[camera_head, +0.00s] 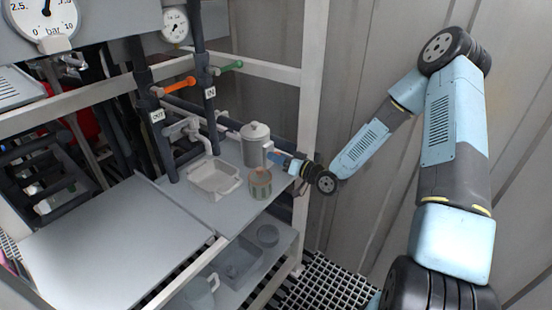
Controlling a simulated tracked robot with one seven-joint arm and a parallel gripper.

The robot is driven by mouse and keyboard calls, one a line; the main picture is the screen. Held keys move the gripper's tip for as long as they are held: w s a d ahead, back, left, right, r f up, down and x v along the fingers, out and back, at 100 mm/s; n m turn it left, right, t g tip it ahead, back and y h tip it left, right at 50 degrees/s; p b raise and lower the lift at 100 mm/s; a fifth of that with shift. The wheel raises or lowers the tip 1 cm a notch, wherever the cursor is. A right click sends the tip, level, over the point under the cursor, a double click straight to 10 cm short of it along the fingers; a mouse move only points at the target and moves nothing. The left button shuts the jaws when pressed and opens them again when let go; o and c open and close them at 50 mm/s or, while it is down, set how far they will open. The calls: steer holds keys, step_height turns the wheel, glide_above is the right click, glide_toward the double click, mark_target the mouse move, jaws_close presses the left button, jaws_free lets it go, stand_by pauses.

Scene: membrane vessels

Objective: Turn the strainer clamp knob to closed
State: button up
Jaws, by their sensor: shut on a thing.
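A grey lidded cylinder (254,146), seemingly the strainer, stands upright on the grey worktop below the pipes. My arm reaches in from the right, and my gripper (273,156) is at the right side of this cylinder. The gripper is shut on a small part there, seemingly the clamp knob. The knob is mostly hidden by the fingers and too small to make out, so its turn position cannot be told.
A brown-green jar (260,184) stands close below my gripper. A pale square basin (214,178) sits under a tap (188,130). Orange (179,85) and green (229,67) valve handles stick out above. A white frame post (309,90) stands beside my wrist. The left worktop (110,240) is bare.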

steer(key=m, duration=0.4)
steer(key=shift+w+d+m, duration=0.15)
steer(key=shift+d+m, duration=0.2)
steer(key=shift+m, duration=0.05)
steer(key=m, duration=0.5)
steer(key=shift+f, duration=0.15)
steer(key=o, duration=0.8)
steer(key=shift+o, duration=1.2)
steer(key=shift+a, duration=0.15)
steer(key=v, duration=1.4)
steer(key=shift+a, duration=0.1)
